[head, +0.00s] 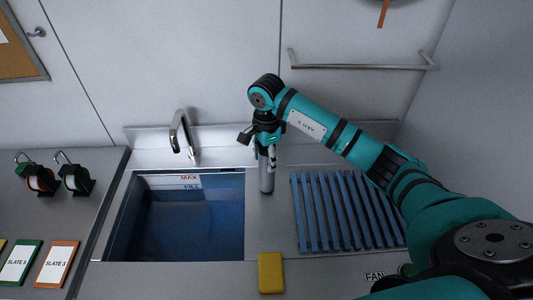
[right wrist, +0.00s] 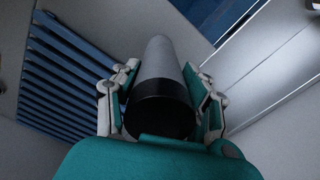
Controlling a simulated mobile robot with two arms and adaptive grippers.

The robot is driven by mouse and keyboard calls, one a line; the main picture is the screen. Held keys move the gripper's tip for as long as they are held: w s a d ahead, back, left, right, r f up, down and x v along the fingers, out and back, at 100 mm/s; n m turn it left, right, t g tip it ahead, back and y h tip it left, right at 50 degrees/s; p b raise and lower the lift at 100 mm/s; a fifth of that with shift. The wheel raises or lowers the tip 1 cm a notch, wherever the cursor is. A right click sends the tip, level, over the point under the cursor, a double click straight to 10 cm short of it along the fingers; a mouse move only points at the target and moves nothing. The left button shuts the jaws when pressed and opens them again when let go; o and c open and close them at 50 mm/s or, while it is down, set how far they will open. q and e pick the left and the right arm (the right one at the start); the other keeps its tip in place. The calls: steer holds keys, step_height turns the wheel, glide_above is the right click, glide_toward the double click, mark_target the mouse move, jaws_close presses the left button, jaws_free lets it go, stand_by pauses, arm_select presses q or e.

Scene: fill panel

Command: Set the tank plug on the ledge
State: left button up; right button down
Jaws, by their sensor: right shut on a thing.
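The tank plug looks like a grey upright cylinder (head: 266,181) in the head view. In the right wrist view the plug (right wrist: 163,62) shows a grey tube with a black end near the palm. My right gripper (head: 268,158) is shut on its upper part, with a finger on each side. The plug is over the steel ledge (head: 268,226) between the tank and the blue rack. I cannot tell whether its lower end touches the steel. The tank (head: 195,225) holds blue water, with MAX and FILL marks on its back wall. My left gripper is not in view.
A blue slatted rack (head: 345,212) lies right of the plug. A yellow block (head: 271,272) sits at the front edge of the ledge. A tap (head: 183,137) stands behind the tank. A rail (head: 362,66) is on the back wall. Slate cards (head: 58,264) lie at the left.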

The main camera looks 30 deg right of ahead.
steer(key=shift+f+b, duration=0.2)
steer(key=shift+b, duration=0.1)
steer(key=c, duration=1)
jaws_free()
steer(key=o, duration=0.3)
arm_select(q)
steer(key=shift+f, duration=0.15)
